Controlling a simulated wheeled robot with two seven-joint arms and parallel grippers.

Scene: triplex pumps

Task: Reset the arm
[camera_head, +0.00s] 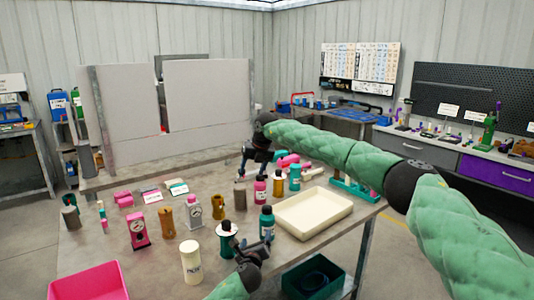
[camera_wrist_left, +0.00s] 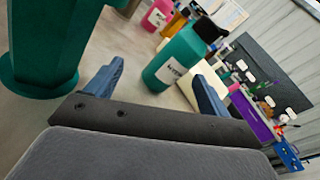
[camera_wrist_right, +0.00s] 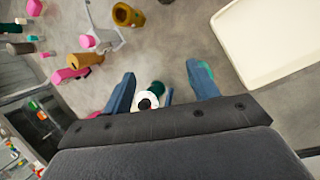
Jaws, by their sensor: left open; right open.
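My left gripper (camera_head: 254,246) is open at the front edge of the table, just below a teal bottle with a black cap (camera_head: 266,222). In the left wrist view this bottle (camera_wrist_left: 178,62) shows beyond and between the spread fingers; I cannot tell whether they touch it. My right gripper (camera_head: 250,170) is open above the far middle of the table, at the end of the green-sleeved arm. In the right wrist view its fingers (camera_wrist_right: 162,84) are apart, with a small white-and-dark-green item (camera_wrist_right: 148,100) showing low between them; contact is unclear.
A cream tray (camera_head: 314,212) lies on the right of the table. Several bottles and pink and brown parts stand close together left of it. A pink bin (camera_head: 90,283) and a dark green bin (camera_head: 313,278) are at the front. Grey panels (camera_head: 208,95) rise behind.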

